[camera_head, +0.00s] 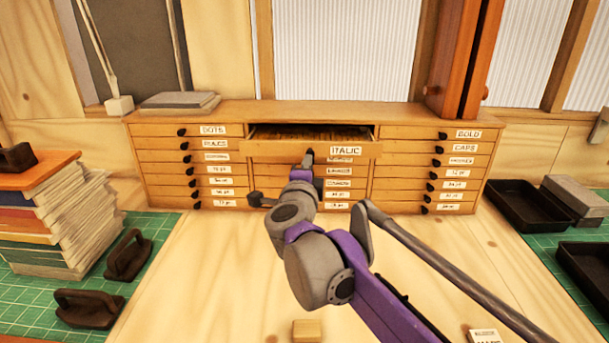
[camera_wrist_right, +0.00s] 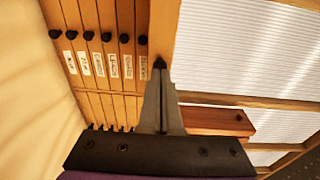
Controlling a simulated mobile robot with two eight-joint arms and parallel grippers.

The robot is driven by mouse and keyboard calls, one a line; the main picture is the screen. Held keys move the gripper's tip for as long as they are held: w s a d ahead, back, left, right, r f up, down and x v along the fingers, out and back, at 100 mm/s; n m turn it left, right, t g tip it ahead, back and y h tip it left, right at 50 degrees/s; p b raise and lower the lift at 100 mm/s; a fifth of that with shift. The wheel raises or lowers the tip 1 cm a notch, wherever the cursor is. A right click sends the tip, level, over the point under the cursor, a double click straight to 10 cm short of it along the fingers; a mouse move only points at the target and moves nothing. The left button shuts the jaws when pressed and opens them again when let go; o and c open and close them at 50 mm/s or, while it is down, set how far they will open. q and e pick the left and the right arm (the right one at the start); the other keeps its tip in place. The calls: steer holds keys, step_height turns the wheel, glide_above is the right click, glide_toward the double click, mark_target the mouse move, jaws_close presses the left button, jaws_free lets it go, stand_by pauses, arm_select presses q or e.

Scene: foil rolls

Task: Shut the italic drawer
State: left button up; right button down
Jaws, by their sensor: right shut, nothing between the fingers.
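The italic drawer (camera_head: 270,149) is the top drawer of the middle column in the wooden cabinet. It stands partly pulled out, with its dark inside showing behind the front, and its ITALIC label (camera_head: 345,151) faces me. My right gripper (camera_head: 308,158) is shut and empty, with its tips at the lower middle of the drawer front, by the dark knob. In the right wrist view the shut fingers (camera_wrist_right: 160,75) point at the drawer front (camera_wrist_right: 164,25), and their tips meet or nearly meet the dark knob. My left gripper is not in view.
The cabinet's other drawers, such as BOLD (camera_head: 415,132) and DOTS (camera_head: 160,130), look closed. A stack of books (camera_head: 45,225) stands at left, near dark handled tools (camera_head: 128,255). Black trays (camera_head: 525,205) lie at right. A small wooden block (camera_head: 307,330) lies in front.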

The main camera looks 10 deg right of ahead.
mark_target(310, 138)
steer(key=shift+w+d, duration=0.25)
steer(key=shift+w, duration=0.45)
steer(key=shift+w, duration=0.1)
steer(key=p+x, duration=0.1)
steer(key=x, duration=0.3)
steer(key=p+x, duration=0.1)
steer(key=x, duration=0.3)
steer(key=a+p+x, duration=0.1)
steer(key=x, duration=0.3)
steer(key=shift+w+d+r+p, duration=0.15)
steer(key=shift+w+p, duration=0.25)
steer(key=shift+w, duration=0.15)
steer(key=shift+s+r, duration=0.1)
steer(key=shift+r, duration=0.05)
steer(key=shift+s, duration=0.1)
